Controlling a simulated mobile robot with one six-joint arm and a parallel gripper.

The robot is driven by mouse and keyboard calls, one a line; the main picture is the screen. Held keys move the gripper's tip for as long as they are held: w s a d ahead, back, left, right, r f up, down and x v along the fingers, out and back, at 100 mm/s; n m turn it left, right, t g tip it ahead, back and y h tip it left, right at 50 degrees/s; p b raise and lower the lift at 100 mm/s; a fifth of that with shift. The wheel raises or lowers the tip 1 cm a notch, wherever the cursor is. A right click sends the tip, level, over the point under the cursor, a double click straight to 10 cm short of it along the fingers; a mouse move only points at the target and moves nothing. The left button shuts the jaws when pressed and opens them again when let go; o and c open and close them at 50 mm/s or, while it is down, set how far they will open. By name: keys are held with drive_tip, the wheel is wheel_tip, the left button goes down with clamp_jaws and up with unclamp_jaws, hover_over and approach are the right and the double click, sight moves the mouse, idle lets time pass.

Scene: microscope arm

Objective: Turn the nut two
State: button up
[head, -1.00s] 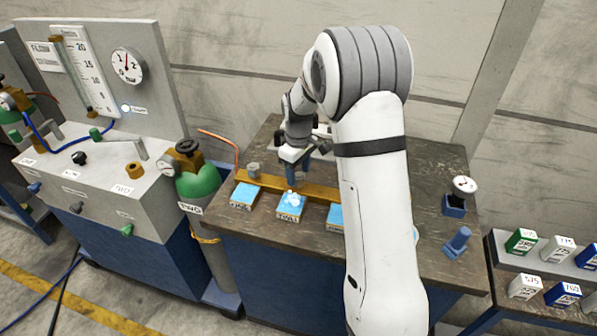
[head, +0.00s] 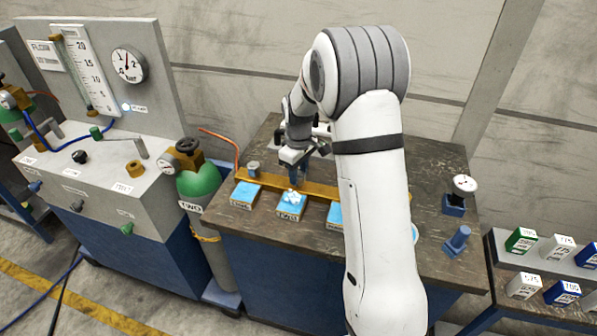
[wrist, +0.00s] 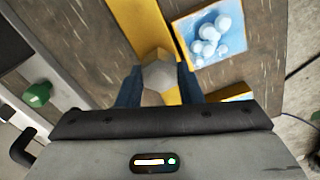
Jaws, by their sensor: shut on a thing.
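My gripper (head: 298,172) reaches down to the brass bar (head: 323,190) on the dark workbench. In the wrist view its blue fingers (wrist: 160,88) are shut on a grey six-sided nut (wrist: 158,72), one finger on each side. The nut sits over the brass bar (wrist: 132,25). In the head view the gripper hides this nut. A second grey nut (head: 253,168) stands at the left end of the bar, apart from the gripper. A blue pad with white bubbles (head: 292,198) lies in front of the held nut; it also shows in the wrist view (wrist: 230,45).
More blue pads (head: 243,196) lie along the bar. A copper tube (head: 222,137) rises at its left end. A green cylinder (head: 200,182) and a gauge panel (head: 150,75) stand left. A small dial gauge (head: 464,184) and a blue post (head: 459,239) stand on the right side.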

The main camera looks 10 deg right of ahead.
drive_tip(key=shift+m, duration=0.3)
drive_tip(key=m+b, duration=0.1)
drive_tip(key=m, duration=0.3)
drive_tip(key=shift+b, duration=0.35)
drive_tip(key=m+b, duration=0.1)
drive_tip(key=m, duration=0.5)
drive_tip(key=m+b, duration=0.1)
drive_tip(key=m, duration=0.3)
drive_tip(key=shift+m, duration=2.7)
drive_tip(key=o, duration=1)
drive_tip(key=shift+b, duration=0.3)
